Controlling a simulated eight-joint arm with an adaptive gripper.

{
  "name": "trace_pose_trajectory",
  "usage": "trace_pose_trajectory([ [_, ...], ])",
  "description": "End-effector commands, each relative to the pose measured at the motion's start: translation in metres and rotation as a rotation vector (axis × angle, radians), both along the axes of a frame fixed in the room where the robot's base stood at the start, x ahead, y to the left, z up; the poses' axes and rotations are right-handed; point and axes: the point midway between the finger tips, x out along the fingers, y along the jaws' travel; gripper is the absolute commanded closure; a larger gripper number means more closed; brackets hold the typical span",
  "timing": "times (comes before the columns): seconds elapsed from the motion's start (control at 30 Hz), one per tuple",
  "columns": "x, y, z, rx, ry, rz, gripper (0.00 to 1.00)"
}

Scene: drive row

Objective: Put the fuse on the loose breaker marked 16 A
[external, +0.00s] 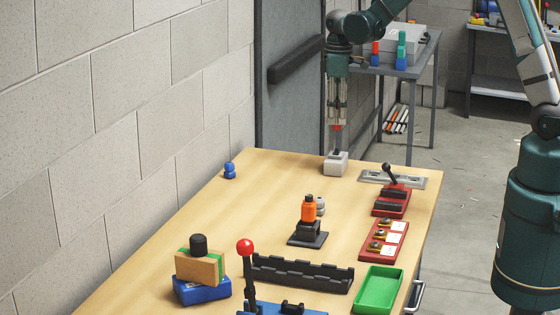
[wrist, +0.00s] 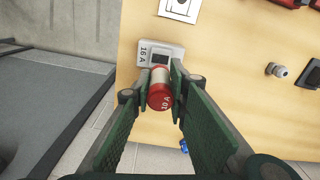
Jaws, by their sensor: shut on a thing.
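My gripper (external: 337,122) points down at the far end of the wooden table. It is shut on the fuse (wrist: 160,92), which has a red cap marked 10 A and a pale body; its red part also shows in the external view (external: 338,128). The breaker (wrist: 143,55) is a light grey block marked 16 A with a dark part on its face. In the external view, the breaker (external: 335,163) stands on the table below my gripper. The fuse partly overlaps it in the wrist view. I cannot tell whether they touch.
A grey socket plate (external: 412,182), a red lever switch (external: 391,206) and a red panel (external: 383,240) line the right side. An orange-topped black stand (external: 308,232) is mid-table. A green tray (external: 378,286) and black rail (external: 300,275) are nearer. A blue knob (external: 229,171) stands left.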

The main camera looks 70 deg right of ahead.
Motion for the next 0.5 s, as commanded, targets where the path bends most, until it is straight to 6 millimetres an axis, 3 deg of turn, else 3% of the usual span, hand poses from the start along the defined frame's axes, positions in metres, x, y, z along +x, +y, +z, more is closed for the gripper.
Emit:
trace_pose_trajectory([
  [0.2,0.0,0.0,-0.021,0.0,0.0,0.0,0.96],
  [0.5,0.0,0.0,-0.023,0.0,0.0,0.0,0.96],
])
